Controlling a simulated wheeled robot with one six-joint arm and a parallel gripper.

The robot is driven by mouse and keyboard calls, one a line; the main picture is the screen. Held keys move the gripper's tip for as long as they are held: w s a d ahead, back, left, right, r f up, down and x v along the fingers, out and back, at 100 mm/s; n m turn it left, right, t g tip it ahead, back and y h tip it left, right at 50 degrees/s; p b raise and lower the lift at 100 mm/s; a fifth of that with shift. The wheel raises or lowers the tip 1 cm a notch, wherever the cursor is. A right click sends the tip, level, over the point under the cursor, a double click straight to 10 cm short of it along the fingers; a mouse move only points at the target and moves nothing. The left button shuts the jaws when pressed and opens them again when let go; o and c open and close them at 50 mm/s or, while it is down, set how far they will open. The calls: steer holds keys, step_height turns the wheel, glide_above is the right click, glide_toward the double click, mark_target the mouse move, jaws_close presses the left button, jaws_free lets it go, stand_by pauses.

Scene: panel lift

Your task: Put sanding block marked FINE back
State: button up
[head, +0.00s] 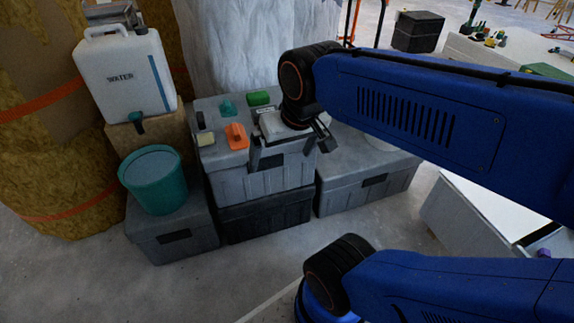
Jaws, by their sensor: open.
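My gripper (290,150) is open above the front right part of a grey lidded box's top (208,160), with one finger on each side. No held object shows between the fingers, though the arm hides part of the lid. On that lid are an orange block with a raised grip (236,136), a teal piece (227,108), a green block (258,98), a pale yellow piece (206,139) and a dark upright piece (201,120). All are left of or behind my gripper. I cannot read FINE on any of them.
The grey box stands on a black box (265,216). At left are a water canister (125,75) and a teal bucket (153,178) on a dark box (170,235). Another grey box (365,185) stands at right. The floor in front is clear.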

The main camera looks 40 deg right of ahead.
steer(key=shift+s+a+f+n+t, duration=0.2)
steer(key=shift+s+f+n, duration=0.15)
steer(key=shift+s+n, duration=0.25)
steer(key=shift+s+a+f+n+t, duration=0.15)
steer(key=shift+s+f+n, duration=0.2)
steer(key=shift+s, duration=0.4)
